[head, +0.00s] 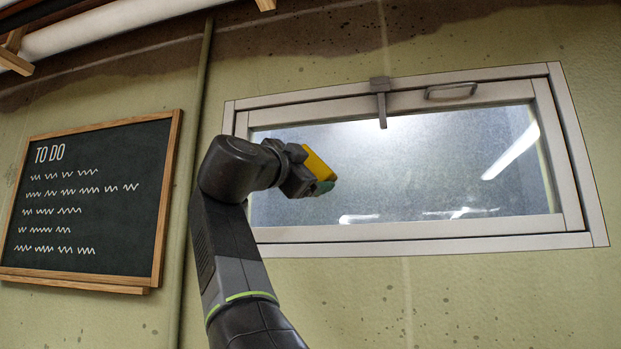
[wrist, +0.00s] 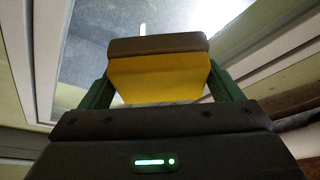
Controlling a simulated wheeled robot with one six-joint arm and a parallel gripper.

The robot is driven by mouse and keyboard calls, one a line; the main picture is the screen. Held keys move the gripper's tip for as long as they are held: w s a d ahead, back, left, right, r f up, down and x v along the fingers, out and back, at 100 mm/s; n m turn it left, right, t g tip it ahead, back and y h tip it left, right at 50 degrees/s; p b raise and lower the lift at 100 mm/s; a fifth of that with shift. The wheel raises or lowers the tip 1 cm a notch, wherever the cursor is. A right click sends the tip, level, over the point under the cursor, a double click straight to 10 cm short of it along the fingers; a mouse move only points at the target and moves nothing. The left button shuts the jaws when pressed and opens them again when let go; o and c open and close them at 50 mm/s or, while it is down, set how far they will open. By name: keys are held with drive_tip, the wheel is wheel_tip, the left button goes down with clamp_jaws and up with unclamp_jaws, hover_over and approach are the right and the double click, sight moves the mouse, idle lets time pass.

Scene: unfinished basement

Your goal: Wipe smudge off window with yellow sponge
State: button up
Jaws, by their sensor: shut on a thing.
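The yellow sponge (head: 318,163) is held in my gripper (head: 312,176), in front of the left part of the window (head: 430,165). In the wrist view the sponge (wrist: 158,78) sits between the green fingers of my gripper (wrist: 160,85), with its dark grey side facing away from me toward the glass. My gripper is shut on it. The window glass looks hazy all over, with bright reflections; I cannot pick out a distinct smudge. I cannot tell whether the sponge touches the glass.
The white window frame (head: 420,234) surrounds the glass. A latch (head: 381,100) and a handle (head: 451,91) stick out at its top. A framed chalkboard (head: 85,205) hangs at left beside a vertical pipe (head: 189,190). A white pipe (head: 100,24) runs along the top left.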

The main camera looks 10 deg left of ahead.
drive_tip(key=shift+s, duration=0.3)
drive_tip(key=shift+s, duration=0.15)
drive_tip(key=shift+s+b, duration=0.6)
drive_tip(key=shift+s, duration=0.85)
drive_tip(key=s+b, duration=0.2)
drive_tip(key=s, duration=2.2)
drive_tip(key=shift+s+a, duration=0.4)
drive_tip(key=shift+a, duration=0.05)
